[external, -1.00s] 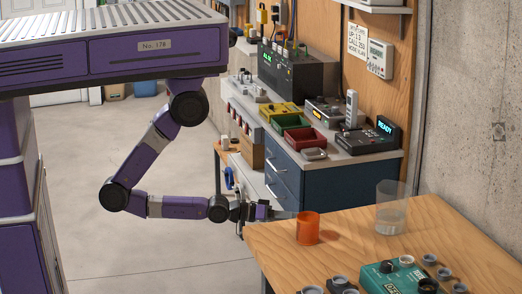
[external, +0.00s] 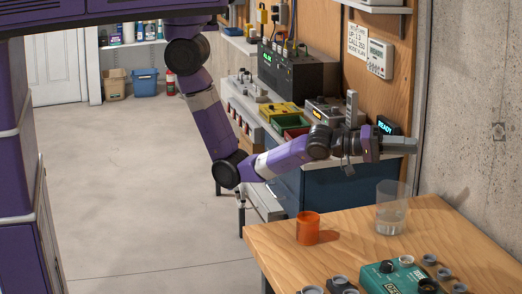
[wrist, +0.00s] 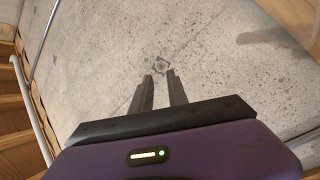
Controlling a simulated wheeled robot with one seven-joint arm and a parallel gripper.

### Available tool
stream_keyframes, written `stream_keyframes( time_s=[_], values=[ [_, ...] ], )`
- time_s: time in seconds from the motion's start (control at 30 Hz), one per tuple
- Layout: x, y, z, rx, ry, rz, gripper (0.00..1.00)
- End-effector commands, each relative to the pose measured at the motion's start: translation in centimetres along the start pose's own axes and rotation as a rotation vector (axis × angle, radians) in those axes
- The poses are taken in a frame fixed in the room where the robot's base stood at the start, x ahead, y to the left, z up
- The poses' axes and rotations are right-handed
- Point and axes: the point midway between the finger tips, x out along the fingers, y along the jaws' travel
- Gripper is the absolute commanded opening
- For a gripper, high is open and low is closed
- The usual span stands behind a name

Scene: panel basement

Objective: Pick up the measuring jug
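The measuring jug (external: 391,210), a clear see-through vessel with a little in its bottom, stands upright on the wooden table (external: 270,240) near its back edge. My gripper (external: 412,144) is above the jug in the external picture, with its fingers pointing right toward the concrete wall. The gap in depth between gripper and jug is hard to judge. In the wrist view the two fingers (wrist: 160,76) are apart with only wall between them, so the gripper is open and empty. The jug is not visible in the wrist view.
An orange cup (external: 308,228) stands left of the jug. A teal device (external: 396,275) with knobs sits at the table's front. The concrete wall (external: 475,120) rises behind the table. A bench (external: 345,190) with trays and electronics lies behind my arm.

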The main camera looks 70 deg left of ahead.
Motion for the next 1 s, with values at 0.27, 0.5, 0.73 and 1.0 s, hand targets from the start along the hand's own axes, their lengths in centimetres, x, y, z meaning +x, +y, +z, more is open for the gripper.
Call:
stream_keyframes(
  time_s=[0.27, 0.5, 0.73, 1.0],
  values=[
    [1.8, 1.8, 8.9, 0.379, -0.049, -0.221, 0.2],
    [-2.2, -1.2, 15.9, 0.75, -0.124, -0.475, 0.2],
    [-5.3, -4.3, 18.1, 0.92, -0.193, -0.625, 0.2],
    [-4.0, -5.9, 17.8, 0.941, -0.202, -0.646, 0.2]
  ],
)
